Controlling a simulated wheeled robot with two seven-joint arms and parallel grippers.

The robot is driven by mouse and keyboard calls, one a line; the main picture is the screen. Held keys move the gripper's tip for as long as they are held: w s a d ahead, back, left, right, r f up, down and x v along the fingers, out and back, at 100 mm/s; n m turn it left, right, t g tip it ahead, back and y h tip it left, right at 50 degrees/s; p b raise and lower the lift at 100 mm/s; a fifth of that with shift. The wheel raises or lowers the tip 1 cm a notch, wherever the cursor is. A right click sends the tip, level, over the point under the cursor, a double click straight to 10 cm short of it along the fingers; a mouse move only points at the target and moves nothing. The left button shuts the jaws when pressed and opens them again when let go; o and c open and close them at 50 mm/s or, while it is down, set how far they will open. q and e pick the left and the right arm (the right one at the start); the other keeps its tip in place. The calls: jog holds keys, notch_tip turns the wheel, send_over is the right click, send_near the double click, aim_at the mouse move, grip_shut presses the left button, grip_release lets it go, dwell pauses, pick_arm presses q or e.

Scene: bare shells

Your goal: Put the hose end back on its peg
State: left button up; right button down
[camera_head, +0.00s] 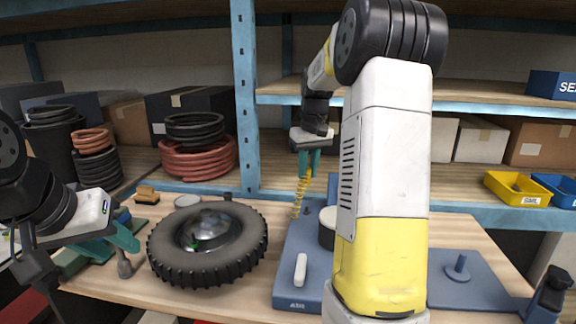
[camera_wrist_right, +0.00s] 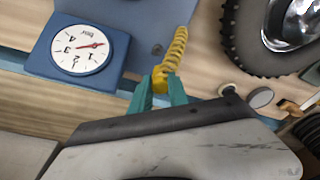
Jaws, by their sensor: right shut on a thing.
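My right gripper (camera_head: 309,163) reaches to the back of the bench in the head view, its teal fingers pointing down. It is shut on the yellow hose end (camera_wrist_right: 160,78), seen in the right wrist view. The coiled yellow hose (camera_head: 299,196) hangs from it toward the blue base (camera_head: 296,262). A short upright blue peg (camera_head: 460,263) with a round foot stands on the blue plate at the right, apart from the hose; I cannot tell if it is the hose's peg. My left gripper (camera_head: 122,243) is open and empty left of the tyre.
A wheel with a black tyre (camera_head: 208,275) lies mid-bench. A dial gauge (camera_wrist_right: 81,48) sits beside the hose. My right arm hides part of the blue base. Yellow (camera_head: 513,188) and blue bins stand on the right shelf; coiled hoses (camera_head: 197,160) are at the back left.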

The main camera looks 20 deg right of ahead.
aim_at(308, 181)
jog(key=shift+f, duration=2.55)
jog(key=shift+s+f, duration=0.1)
jog(key=shift+f, duration=1.85)
dwell(0.5)
jog(key=c, duration=0.6)
grip_release()
jog(key=shift+r, duration=0.25)
dwell(0.3)
jog(key=shift+r, duration=1.2)
jog(key=shift+r, duration=0.2)
